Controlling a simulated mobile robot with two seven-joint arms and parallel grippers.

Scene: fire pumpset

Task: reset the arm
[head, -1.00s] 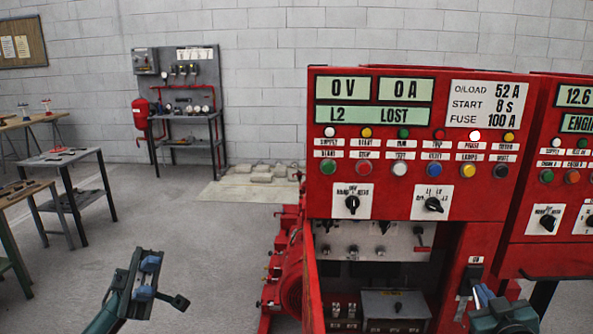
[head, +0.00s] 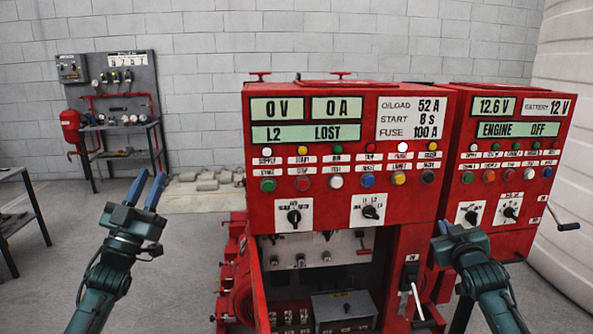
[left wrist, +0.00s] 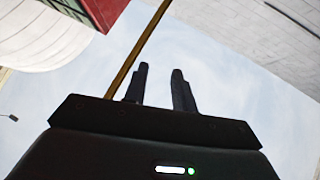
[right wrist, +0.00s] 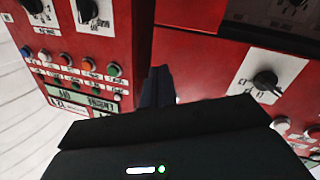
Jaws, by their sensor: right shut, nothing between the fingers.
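My left gripper (head: 148,188) is raised at the left of the head view, fingers pointing up, open and empty with a gap between the blue-grey fingers. It also shows open in the left wrist view (left wrist: 160,86). My right gripper (head: 443,229) is in front of the gap between the two red cabinets, its fingers close together with nothing between them. In the right wrist view (right wrist: 158,86) the fingers are shut and dark against red panels. Whether the right gripper touches a cabinet cannot be told.
The main red cabinet (head: 345,150) reads "L2 LOST", with buttons and rotary switches. A second red cabinet (head: 510,165), reading "ENGINE OFF", stands to its right with a crank handle (head: 562,222). Floor (head: 180,270) left of the cabinets is clear.

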